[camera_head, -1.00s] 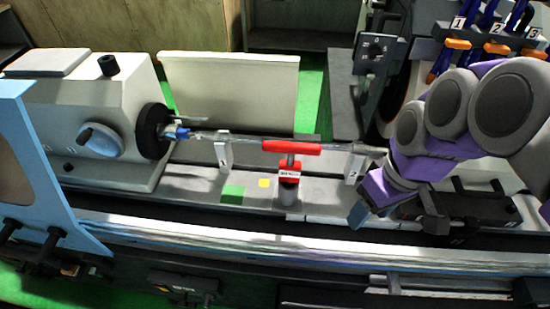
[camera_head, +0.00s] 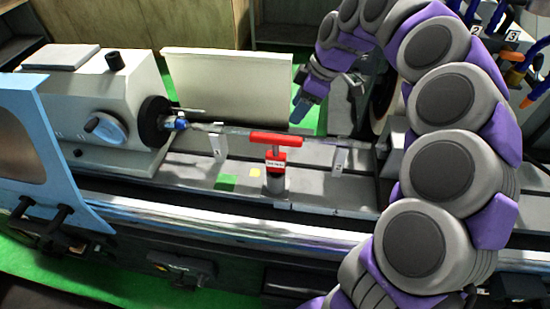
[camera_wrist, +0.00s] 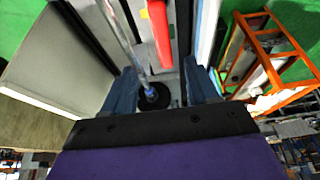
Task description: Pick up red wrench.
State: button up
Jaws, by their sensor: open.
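The red wrench (camera_head: 276,138) has a red T-shaped handle lying level on a short stem. It stands upright in a grey cylindrical holder (camera_head: 275,183) with a red labelled top, on the machine bed. My gripper (camera_head: 301,108) is in the air above and behind the wrench, slightly to its right, apart from it. In the wrist view the jaws of my gripper (camera_wrist: 163,88) are spread and empty. There the red handle (camera_wrist: 160,35) shows at the top, beyond the jaws.
A long thin workpiece (camera_head: 315,141) runs just behind the handle, from the dark chuck (camera_head: 152,121) to the right side, over upright supports (camera_head: 339,160). A pale panel (camera_head: 227,86) stands behind. An orange ladder (camera_wrist: 250,40) shows in the wrist view.

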aim_at(276, 136)
jog(key=x, duration=0.9)
jog(key=shift+a+f+b, duration=0.1)
jog(key=shift+a+b, duration=0.2)
jog(key=shift+a, duration=0.2)
jog(key=shift+w+d+f, duration=0.1)
jog(key=shift+d+f, duration=0.1)
jog(key=shift+f, duration=0.3)
jog(key=x, duration=0.4)
jog(key=shift+a+f, duration=0.15)
jog(key=shift+a, duration=0.15)
jog(key=shift+a+f, duration=0.1)
jog(key=shift+a, duration=0.15)
jog(key=shift+d, duration=0.3)
jog(key=c, duration=0.5)
jog(key=shift+a, duration=0.15)
grip_shut()
